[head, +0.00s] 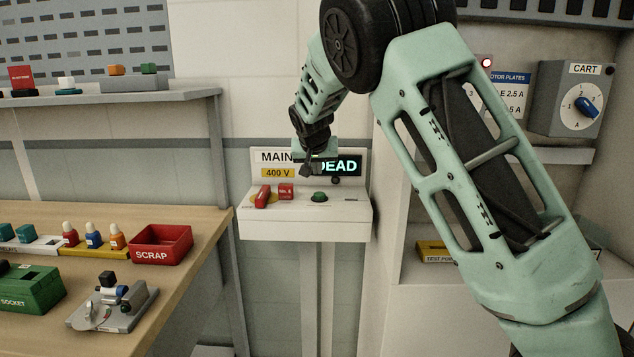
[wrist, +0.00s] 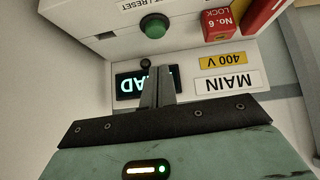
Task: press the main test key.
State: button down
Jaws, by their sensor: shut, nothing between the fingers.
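A green round button (head: 320,197) sits on the sloped top of the white main panel (head: 305,224). It also shows in the wrist view (wrist: 154,27), beside a partly cut-off label ending in "RESET". I take it to be the main test key. My gripper (head: 306,170) is shut and empty, in front of the panel's upright back, above and slightly left of the button in the head view. In the wrist view, its closed fingers (wrist: 157,72) overlap the lit display (wrist: 133,85) and are apart from the button. The display shows "DEAD" in the head view.
A red lock (head: 286,191) marked "No. 6" and a red handle (head: 263,196) are left of the button. A small dark knob (head: 335,180) is under the display. A wooden bench (head: 190,225) with a red scrap bin (head: 161,243) stands left. A cart dial (head: 582,107) is at right.

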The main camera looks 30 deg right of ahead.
jog(key=shift+v, duration=2.05)
jog(key=shift+w, duration=0.1)
